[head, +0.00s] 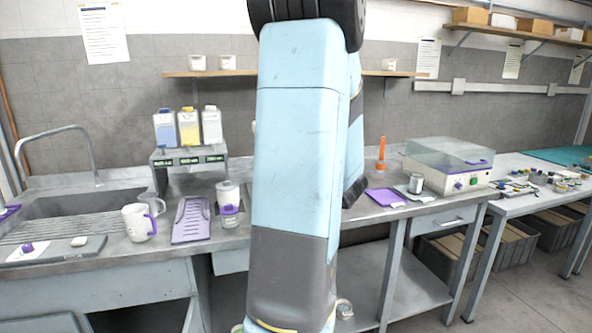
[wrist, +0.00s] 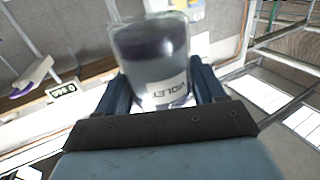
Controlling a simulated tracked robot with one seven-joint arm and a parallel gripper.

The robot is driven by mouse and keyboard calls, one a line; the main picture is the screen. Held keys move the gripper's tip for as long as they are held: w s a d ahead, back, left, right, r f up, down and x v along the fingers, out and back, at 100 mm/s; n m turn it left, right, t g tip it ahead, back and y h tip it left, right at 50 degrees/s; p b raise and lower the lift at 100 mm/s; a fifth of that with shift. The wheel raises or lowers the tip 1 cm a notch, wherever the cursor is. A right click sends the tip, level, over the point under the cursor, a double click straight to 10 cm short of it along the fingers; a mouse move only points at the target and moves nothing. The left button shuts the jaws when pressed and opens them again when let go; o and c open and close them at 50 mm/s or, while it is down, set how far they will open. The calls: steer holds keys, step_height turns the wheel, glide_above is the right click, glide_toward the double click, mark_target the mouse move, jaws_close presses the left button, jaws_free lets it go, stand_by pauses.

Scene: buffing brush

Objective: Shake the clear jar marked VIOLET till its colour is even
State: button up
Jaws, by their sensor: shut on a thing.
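The clear jar marked VIOLET (wrist: 152,70) is held between the two dark fingers of my gripper (wrist: 160,76) in the wrist view. Its white label faces the camera, with the word VIOLET on it. A dark violet band shows near the jar's far end, and the rest looks pale grey, so its colour looks uneven. The picture is a little blurred there. In the head view my arm hides the gripper and the held jar.
A clear-lidded machine (head: 448,165) sits at right.

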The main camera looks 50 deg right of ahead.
step_height(320, 180, up, 6)
steer(key=shift+a+r, duration=0.15)
steer(key=shift+r, duration=0.05)
steer(key=shift+d+f, duration=0.2)
steer(key=shift+f, duration=3.15)
steer(key=shift+a+r, duration=0.1)
steer(key=shift+r, duration=0.05)
